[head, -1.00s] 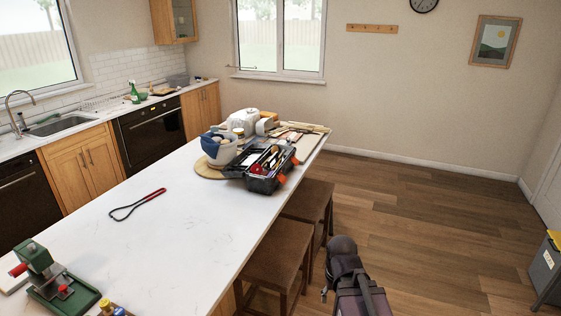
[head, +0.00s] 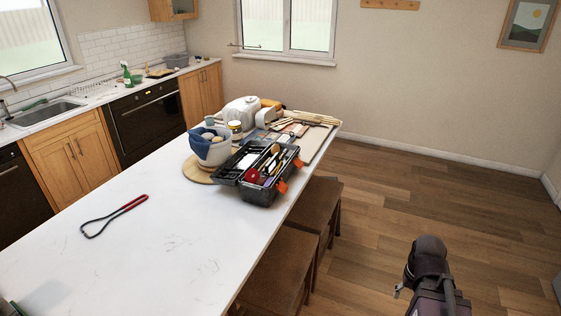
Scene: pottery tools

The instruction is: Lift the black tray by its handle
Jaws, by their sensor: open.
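An open black toolbox-like tray (head: 263,193) stands on the white counter near its right edge. Tools with wooden, red and yellow parts lie in it, and orange latches show on its right side. A black lid or side section (head: 229,171) opens out to its left. I cannot clearly make out a handle among the tools. My dark arm shows at the lower right, over the floor and well apart from the tray. My gripper's fingers do not show.
A pale bucket with a blue cloth (head: 211,150) stands on a round wooden board close behind the tray. A red-handled wire loop tool (head: 113,215) lies at left on the white counter (head: 160,265). Brown stools (head: 275,268) stand below its right edge. The counter's front is mostly clear.

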